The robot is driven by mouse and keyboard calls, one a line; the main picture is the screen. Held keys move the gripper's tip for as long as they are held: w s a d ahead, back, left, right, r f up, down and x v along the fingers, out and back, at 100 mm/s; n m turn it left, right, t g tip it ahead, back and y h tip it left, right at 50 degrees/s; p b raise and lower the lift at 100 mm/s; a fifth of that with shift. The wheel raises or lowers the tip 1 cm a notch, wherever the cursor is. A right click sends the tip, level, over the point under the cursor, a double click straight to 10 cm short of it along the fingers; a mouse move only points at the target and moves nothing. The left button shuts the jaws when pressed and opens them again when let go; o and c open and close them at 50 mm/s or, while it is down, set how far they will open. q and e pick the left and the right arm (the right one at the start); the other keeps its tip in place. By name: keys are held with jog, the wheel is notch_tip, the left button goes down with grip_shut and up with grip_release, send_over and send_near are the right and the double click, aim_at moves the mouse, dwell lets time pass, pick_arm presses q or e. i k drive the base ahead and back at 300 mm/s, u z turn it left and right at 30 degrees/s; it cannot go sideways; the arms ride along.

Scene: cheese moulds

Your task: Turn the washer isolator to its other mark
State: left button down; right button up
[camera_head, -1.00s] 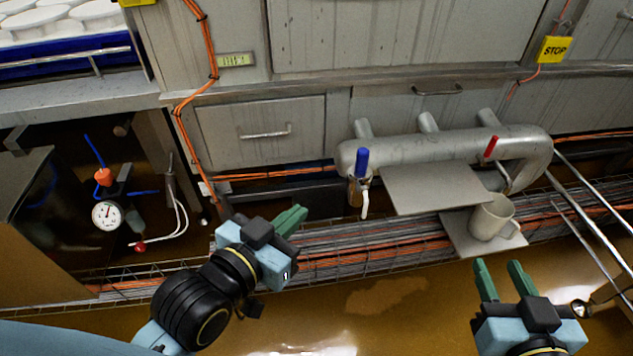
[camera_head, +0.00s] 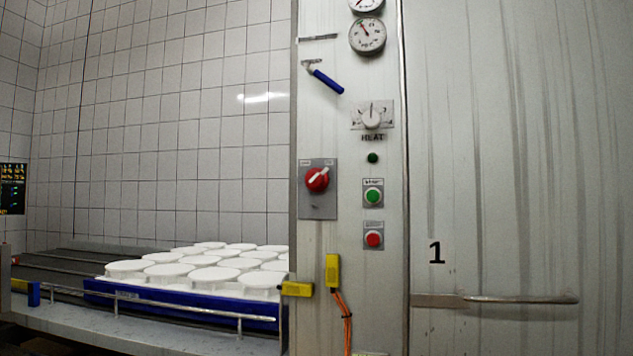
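The isolator, a round red knob (camera_head: 317,180) with a white bar handle, sits on a grey plate (camera_head: 318,207) on the metal panel. Its white bar is tilted, with its upper end toward the upper right. Two small labels show at the plate's top, one left and one right; their lettering is too small to read. The bar's upper end leans toward the right label. Neither of my grippers is in this view.
A blue-handled lever (camera_head: 327,81), a HEAT dial (camera_head: 372,116), a green button (camera_head: 373,196) and a red button (camera_head: 374,239) surround the isolator. A blue tray (camera_head: 190,308) of white moulds stands left. A door handle (camera_head: 520,300) juts out at right.

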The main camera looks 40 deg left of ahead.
aim_at(315, 179)
jog(key=u, duration=0.7)
jog(key=i, duration=0.55)
jog(key=u, duration=1.4)
